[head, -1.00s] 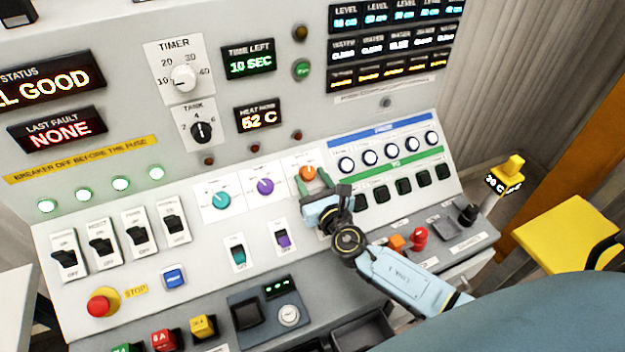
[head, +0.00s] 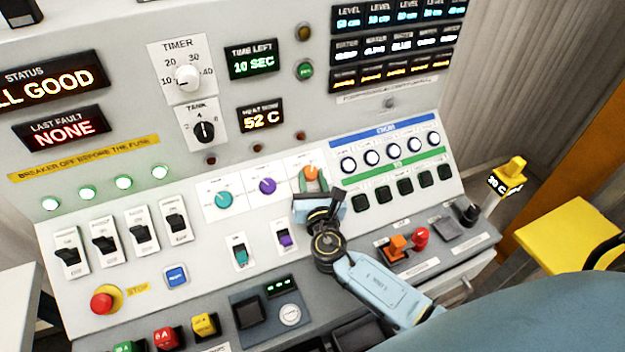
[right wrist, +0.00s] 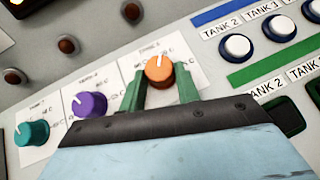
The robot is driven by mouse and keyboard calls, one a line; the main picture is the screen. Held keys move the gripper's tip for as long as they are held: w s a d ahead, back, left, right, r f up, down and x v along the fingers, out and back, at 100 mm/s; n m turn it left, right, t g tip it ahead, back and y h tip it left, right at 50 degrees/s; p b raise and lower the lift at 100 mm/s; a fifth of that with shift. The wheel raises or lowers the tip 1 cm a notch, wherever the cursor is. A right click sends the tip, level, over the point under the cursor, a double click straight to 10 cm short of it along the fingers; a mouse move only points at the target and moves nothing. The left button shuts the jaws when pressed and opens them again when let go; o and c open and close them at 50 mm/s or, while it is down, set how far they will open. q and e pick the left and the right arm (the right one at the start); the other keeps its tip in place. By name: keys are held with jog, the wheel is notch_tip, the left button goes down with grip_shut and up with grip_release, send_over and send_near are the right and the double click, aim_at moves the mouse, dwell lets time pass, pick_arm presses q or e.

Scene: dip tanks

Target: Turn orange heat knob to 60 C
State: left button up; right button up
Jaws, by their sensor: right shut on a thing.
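The orange heat knob (head: 310,172) sits on a white dial plate on the sloped panel, right of the purple knob. In the right wrist view the orange knob (right wrist: 159,68) shows its white pointer line aimed nearly straight up. My right gripper (head: 311,180) is at the knob, and its green fingers (right wrist: 160,80) stand on either side of it, shut on it. The knob's lower side and part of its scale are hidden by the gripper. The heat display (head: 261,117) reads 52 C. My left gripper is not in view.
A teal knob (head: 223,199) and a purple knob (head: 267,186) stand left of the orange one. White round buttons (head: 372,157) and dark square buttons (head: 383,193) lie close on the right. Rocker switches (head: 240,253) sit below.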

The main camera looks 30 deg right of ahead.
jog(key=o, duration=1)
jog(key=v, duration=1.3)
jog(key=shift+s+r, duration=0.1)
jog(key=shift+s, duration=0.1)
